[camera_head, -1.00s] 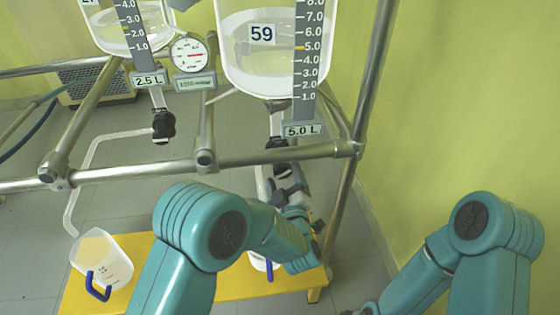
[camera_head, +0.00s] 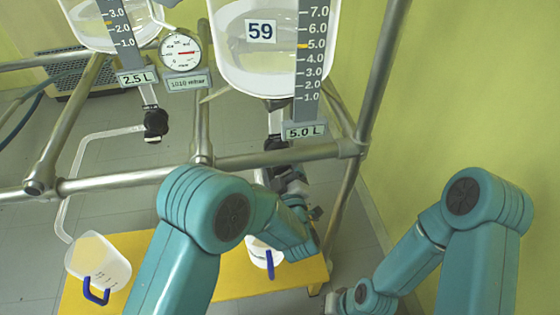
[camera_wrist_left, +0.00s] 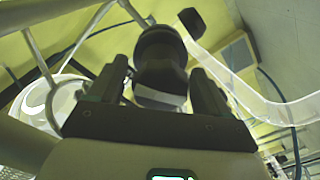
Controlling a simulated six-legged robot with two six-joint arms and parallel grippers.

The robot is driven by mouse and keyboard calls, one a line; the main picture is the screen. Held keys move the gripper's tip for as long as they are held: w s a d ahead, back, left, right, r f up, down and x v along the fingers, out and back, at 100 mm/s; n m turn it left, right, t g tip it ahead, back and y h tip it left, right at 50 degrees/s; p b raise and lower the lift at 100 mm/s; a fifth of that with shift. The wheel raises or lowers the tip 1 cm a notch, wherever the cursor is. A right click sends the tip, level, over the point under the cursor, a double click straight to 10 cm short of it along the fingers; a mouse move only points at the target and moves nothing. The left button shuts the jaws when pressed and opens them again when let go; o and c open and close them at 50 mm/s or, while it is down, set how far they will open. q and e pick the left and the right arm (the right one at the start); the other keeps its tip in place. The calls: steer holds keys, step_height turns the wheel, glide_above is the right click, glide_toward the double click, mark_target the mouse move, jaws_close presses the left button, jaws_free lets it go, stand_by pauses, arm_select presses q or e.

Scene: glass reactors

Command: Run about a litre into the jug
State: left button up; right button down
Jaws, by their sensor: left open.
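The reactor labelled 59 (camera_head: 262,60), with a 5.0 L scale (camera_head: 306,70), holds clear liquid. Its orange scale mark is near 5.0. A black valve (camera_head: 278,145) is under it. My left gripper (camera_head: 296,186) is just below that valve, partly hidden by my arm. In the left wrist view its fingers (camera_wrist_left: 157,90) are open on either side of a black knob (camera_wrist_left: 160,62); contact is unclear. A clear jug with a blue handle (camera_head: 256,246) stands below, partly hidden by my arm. My right gripper (camera_head: 333,302) is low in the view, its jaws unclear.
A second reactor with a 2.5 L scale (camera_head: 121,40) has its own black valve (camera_head: 155,124) and bent outlet tube (camera_head: 72,185) above another blue-handled jug (camera_head: 97,264). Both jugs are on a yellow stand (camera_head: 225,285). Metal rails (camera_head: 110,181) cross in front. A dial gauge (camera_head: 180,52) hangs between the reactors.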

stand_by(0.3)
arm_select(q)
steer(key=c, duration=1)
steer(key=shift+m, duration=1)
steer(key=m, duration=0.3)
steer(key=shift+m, duration=0.3)
steer(key=o, duration=1)
